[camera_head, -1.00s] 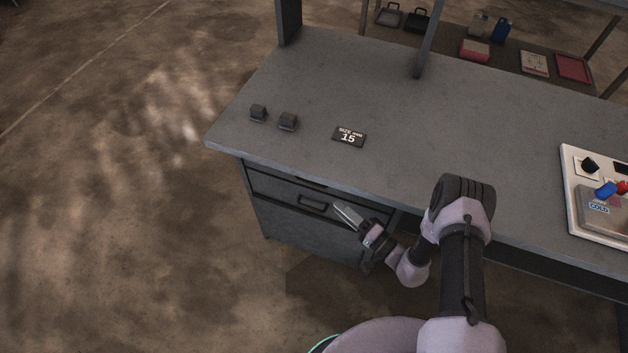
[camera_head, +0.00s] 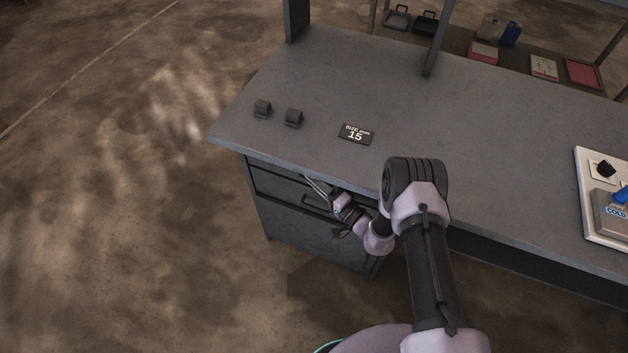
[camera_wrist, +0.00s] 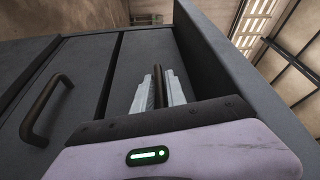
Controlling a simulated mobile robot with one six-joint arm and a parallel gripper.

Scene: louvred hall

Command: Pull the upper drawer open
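The upper drawer (camera_head: 276,183) is directly under the desktop and appears closed. In the wrist view its front (camera_wrist: 141,65) lies between the lower drawer and the desk's edge. My gripper (camera_head: 318,189) is at this drawer's front. In the wrist view its two pale fingers (camera_wrist: 158,90) lie on either side of the dark upper handle bar (camera_wrist: 158,76), close against it, and look shut on it. The lower drawer (camera_head: 305,236) is closed; its dark handle (camera_wrist: 42,110) shows at left in the wrist view. My arm hides part of the drawer fronts in the head view.
The grey desktop (camera_head: 400,120) overhangs the drawers. On it are two small dark blocks (camera_head: 262,108) (camera_head: 293,117), a "15" sign (camera_head: 356,134) and a white panel (camera_head: 590,195) at right. A shelf with trays (camera_head: 583,72) stands behind. The floor left of the desk is clear.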

